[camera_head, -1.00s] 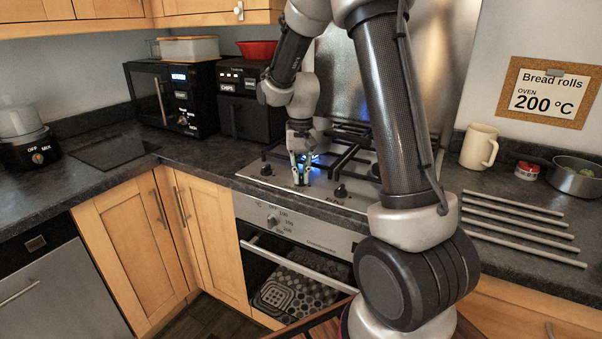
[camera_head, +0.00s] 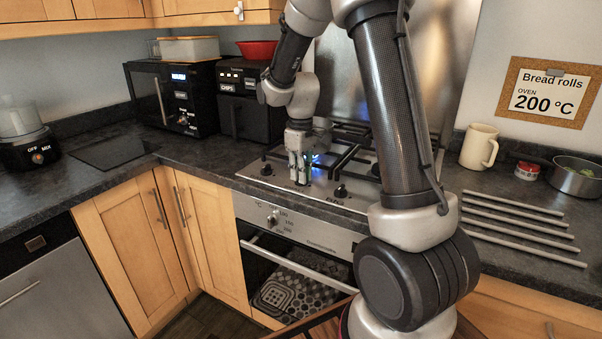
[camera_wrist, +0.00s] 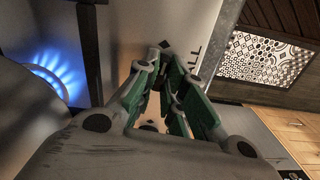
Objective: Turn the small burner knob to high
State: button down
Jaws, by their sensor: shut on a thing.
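My gripper (camera_head: 299,177) points down at the front edge of the steel hob (camera_head: 258,178). It is shut on the small burner knob, between the two other dark knobs. In the wrist view, my gripper (camera_wrist: 168,62) has its green-sided fingers closed together at the tips. The small burner knob (camera_wrist: 165,44) shows only as a dark bit between the fingertips, so its pointer cannot be read.
One dark knob (camera_head: 266,168) is left of my gripper and another knob (camera_head: 341,191) is right. Black pan supports (camera_head: 350,150) stand behind. The oven control (camera_head: 273,218) is below the counter edge.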

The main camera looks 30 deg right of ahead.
jog(key=shift+n, duration=0.6)
jog(key=c, duration=1.5)
grip_release()
notch_tip(320, 180, up, 12)
